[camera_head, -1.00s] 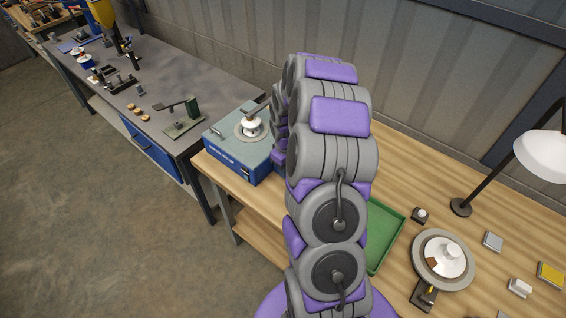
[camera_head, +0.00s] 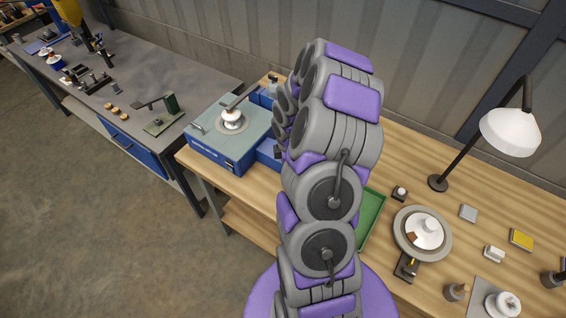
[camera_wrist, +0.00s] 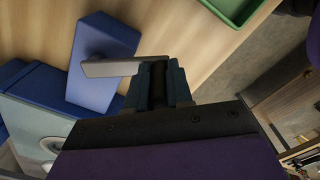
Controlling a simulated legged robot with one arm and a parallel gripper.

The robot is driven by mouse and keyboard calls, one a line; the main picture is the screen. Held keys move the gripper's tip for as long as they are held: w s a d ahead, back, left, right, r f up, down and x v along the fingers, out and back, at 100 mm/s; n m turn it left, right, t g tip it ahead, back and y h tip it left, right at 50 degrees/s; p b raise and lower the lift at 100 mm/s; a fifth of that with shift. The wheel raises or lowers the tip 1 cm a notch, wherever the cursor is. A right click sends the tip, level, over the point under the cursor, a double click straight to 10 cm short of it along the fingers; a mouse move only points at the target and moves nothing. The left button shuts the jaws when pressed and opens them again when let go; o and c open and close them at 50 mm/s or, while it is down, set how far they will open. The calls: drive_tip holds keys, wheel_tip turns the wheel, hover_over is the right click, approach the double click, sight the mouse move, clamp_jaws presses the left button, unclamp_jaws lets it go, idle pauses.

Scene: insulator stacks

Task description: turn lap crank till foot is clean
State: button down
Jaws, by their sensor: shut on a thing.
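The blue lap machine (camera_head: 222,150) stands at the left end of the wooden table. A white insulator piece (camera_head: 232,119) sits on its round plate, with a flat bar over it. Its underside is hidden, so I cannot tell how clean its foot is. In the wrist view, my gripper (camera_wrist: 160,84) is shut at the end of a flat grey crank arm (camera_wrist: 112,68). The arm reaches left over a blue block (camera_wrist: 98,62); the gripped part is hidden between the jaws. In the head view, my arm mostly hides the gripper beside the machine.
A green tray (camera_head: 371,222) lies right of my arm. Beyond it stand a turntable (camera_head: 400,250) with a white piece, a lamp (camera_head: 510,132) and small blocks. A grey bench (camera_head: 150,70) with tools stands at the left. A corrugated wall runs behind.

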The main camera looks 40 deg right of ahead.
drive_tip(key=shift+s+d, duration=0.2)
drive_tip(key=shift+d, duration=0.2)
drive_tip(key=shift+r, duration=0.1)
drive_tip(key=c, duration=1)
unclamp_jaws()
drive_tip(key=shift+d, duration=0.1)
wheel_tip(320, 180, up, 17)
drive_tip(key=shift+r, duration=0.1)
drive_tip(key=shift+d, duration=0.1)
